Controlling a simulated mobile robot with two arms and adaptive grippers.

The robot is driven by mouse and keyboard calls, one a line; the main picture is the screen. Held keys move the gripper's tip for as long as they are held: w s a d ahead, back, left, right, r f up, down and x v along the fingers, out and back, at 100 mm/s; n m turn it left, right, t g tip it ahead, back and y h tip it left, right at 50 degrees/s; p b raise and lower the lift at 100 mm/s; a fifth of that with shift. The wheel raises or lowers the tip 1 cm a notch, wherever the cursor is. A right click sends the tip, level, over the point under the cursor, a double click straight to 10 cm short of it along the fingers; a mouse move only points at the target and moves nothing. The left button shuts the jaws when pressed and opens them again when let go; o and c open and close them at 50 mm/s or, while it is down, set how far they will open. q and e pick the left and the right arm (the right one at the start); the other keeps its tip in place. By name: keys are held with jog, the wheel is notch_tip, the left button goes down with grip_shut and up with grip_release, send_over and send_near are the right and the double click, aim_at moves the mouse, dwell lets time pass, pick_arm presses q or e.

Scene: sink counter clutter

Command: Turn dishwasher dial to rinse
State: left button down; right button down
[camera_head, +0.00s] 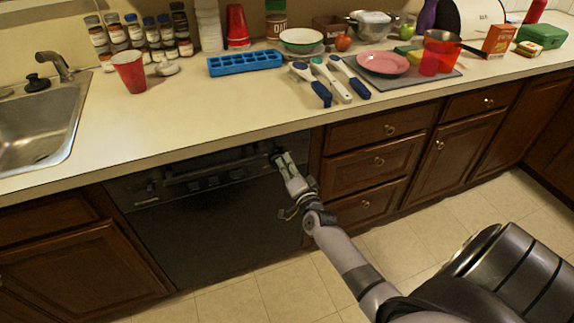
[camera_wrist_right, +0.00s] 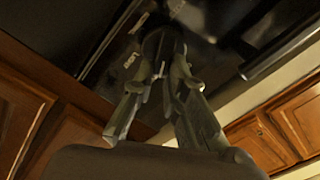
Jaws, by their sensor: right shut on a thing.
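The black dishwasher (camera_head: 205,235) is set under the counter, with its control panel along its top edge. My right gripper (camera_head: 279,157) is at the right end of that panel, and its fingers cover the dial in the head view. In the right wrist view the dark round dial (camera_wrist_right: 165,42) sits between the fingertips of my right gripper (camera_wrist_right: 164,75), which is shut on it. Small pale lettering shows on the black panel beside the dial. The dial's pointer and setting cannot be made out. My left gripper is not in view.
A horizontal handle bar (camera_head: 205,172) runs along the dishwasher's top. Wooden drawers (camera_head: 375,160) stand right of it. The counter (camera_head: 200,110) above holds a sink (camera_head: 40,125), a red cup (camera_head: 130,72), a blue ice tray (camera_head: 245,62) and other clutter. The floor in front is clear.

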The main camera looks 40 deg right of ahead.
jog(key=c, duration=1.6)
grip_release()
jog(key=v, duration=1.2)
jog(key=shift+f, duration=0.15)
jog(key=s+a+f+n+g+y, duration=0.1)
jog(key=s+a+f+n+g, duration=0.25)
jog(key=f, duration=0.65)
jog(key=s+a+f+n+g+y+p, duration=0.1)
jog(key=s+a+f+n+g+y, duration=0.3)
jog(key=f, duration=0.6)
jog(key=s+a+f+n+g+h, duration=0.1)
jog(key=s+a+f+n, duration=0.1)
jog(key=s+f, duration=0.6)
jog(key=s+a+f+n+g, duration=0.1)
jog(key=s+f+n+g, duration=0.1)
jog(key=s+f, duration=0.3)
jog(key=s+a+f+n+g, duration=0.1)
jog(key=s+f+n+g, duration=0.2)
jog(key=s, duration=0.8)
jog(key=s+a+f+n+g, duration=0.1)
jog(key=s+f+n+g, duration=0.2)
jog(key=s+f, duration=0.5)
jog(key=shift+s+p, duration=0.35)
jog(key=shift+s, duration=0.15)
